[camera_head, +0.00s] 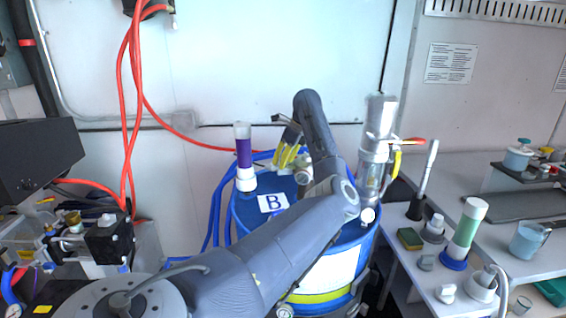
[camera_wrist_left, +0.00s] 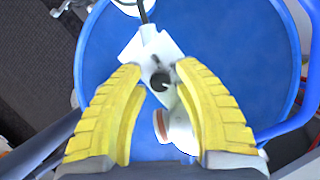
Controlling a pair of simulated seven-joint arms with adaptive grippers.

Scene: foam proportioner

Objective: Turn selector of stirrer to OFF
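The stirrer's selector shows in the left wrist view as a small black knob (camera_wrist_left: 160,82) on a light grey box (camera_wrist_left: 150,48) above the blue drum (camera_wrist_left: 110,30). My left gripper (camera_head: 285,158) has yellow fingers and is over the drum's top in the head view. In the left wrist view its fingers (camera_wrist_left: 160,72) are open, one on each side of the knob, with a visible gap to it. I cannot make out the selector's markings or its setting. In the head view the selector is hard to tell apart behind my gripper and arm. My right gripper is not in view.
The drum also shows in the head view (camera_head: 243,215), with a "B" label (camera_head: 272,203). A purple-and-white cylinder (camera_head: 243,150) and a clear metering tube (camera_head: 378,130) with yellow and red handles stand on it. A bench with a sponge (camera_head: 410,238) is at right.

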